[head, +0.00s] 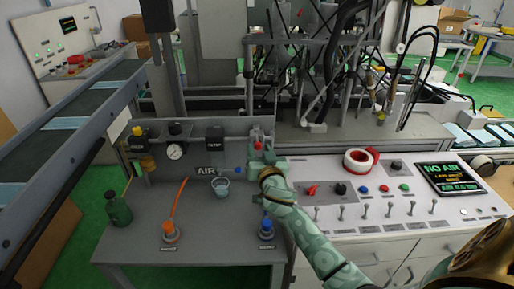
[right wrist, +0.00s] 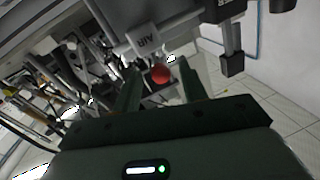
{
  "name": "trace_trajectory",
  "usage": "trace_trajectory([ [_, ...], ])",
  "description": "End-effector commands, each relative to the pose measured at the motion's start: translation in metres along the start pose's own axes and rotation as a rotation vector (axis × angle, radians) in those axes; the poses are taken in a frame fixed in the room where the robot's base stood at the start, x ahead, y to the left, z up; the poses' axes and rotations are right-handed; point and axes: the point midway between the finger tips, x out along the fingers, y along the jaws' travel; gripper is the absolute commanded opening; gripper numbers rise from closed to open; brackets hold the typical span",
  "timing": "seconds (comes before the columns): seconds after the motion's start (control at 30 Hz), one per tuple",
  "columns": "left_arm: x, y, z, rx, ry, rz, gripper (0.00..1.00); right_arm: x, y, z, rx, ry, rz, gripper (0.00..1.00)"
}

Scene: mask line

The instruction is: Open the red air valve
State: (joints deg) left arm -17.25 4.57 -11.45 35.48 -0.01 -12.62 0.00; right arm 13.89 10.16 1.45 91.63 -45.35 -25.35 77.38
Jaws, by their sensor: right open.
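The red air valve shows as a small red handle (head: 258,145) at the right end of the grey air panel, partly hidden by my right gripper. In the right wrist view its round red end (right wrist: 161,74) appears between my two fingers, towards their tips. My right gripper (head: 262,156) is open, right at the valve in the head view. Its green fingers (right wrist: 161,84) stand on either side of the red end in the wrist view; I cannot tell whether they touch it. An AIR label (head: 207,170) is on the panel to the left. My left gripper is not in view.
A screen (head: 452,178) reads NO AIR.

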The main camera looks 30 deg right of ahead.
Motion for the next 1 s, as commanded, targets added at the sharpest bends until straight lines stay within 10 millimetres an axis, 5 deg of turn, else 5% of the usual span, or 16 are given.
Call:
trace_trajectory([
  [0.2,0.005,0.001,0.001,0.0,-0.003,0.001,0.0,0.025,0.0,0.001,0.0,0.0,-0.001,0.43],
  [0.5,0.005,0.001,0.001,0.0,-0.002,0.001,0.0,0.028,0.0,0.0,0.0,-0.001,-0.001,0.43],
  [0.7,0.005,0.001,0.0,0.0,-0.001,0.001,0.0,0.027,0.0,0.0,0.0,-0.001,-0.001,0.0],
  [1.0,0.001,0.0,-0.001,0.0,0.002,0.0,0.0,0.027,0.002,-0.001,0.0,-0.005,-0.024,0.0],
])
